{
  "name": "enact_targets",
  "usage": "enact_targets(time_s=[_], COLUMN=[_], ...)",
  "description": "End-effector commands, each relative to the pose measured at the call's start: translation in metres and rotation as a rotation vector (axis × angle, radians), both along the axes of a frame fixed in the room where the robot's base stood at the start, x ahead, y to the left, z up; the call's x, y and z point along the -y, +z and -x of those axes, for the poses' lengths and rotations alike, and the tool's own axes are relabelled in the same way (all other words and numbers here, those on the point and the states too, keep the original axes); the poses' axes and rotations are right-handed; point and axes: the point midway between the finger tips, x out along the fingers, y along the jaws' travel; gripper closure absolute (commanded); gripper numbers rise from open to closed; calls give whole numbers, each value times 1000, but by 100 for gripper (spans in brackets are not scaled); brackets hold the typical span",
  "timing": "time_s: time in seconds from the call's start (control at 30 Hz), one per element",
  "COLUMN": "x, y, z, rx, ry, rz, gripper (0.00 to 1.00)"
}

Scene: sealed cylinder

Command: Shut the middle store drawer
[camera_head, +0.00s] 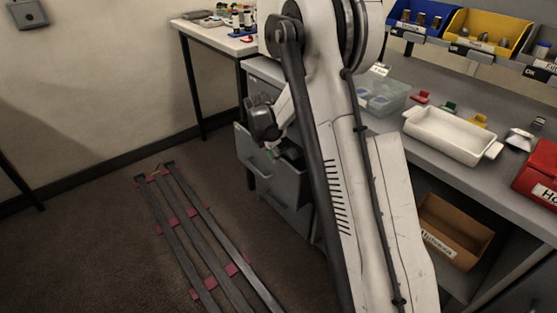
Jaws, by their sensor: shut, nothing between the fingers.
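A grey drawer (252,157) stands pulled out to the left from the grey drawer cabinet (265,68) beneath the workbench. Its front panel has a handle, and its dark inside is partly visible. It looks like the middle one, but my arm hides much of the cabinet, so its exact level is hard to tell. My gripper (273,152) is dark, small in view and points down, at the upper part of the open drawer. Its fingers are shut with nothing seen between them. I cannot tell whether they touch the drawer.
My white arm crosses the middle of the view. A cardboard box (452,232) sits below. Dark rails (190,235) lie on the floor.

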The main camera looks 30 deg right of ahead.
Motion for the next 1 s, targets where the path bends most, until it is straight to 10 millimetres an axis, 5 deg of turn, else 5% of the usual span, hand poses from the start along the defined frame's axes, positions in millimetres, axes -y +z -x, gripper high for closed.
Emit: enact_targets(time_s=[0.63,0.9,1.0], x=[-5,-42,-44], y=[0,-1,27], z=[-2,7,7], rx=[0,0,1], ry=[11,11,8], rz=[0,0,0], gripper=[100,100,100])
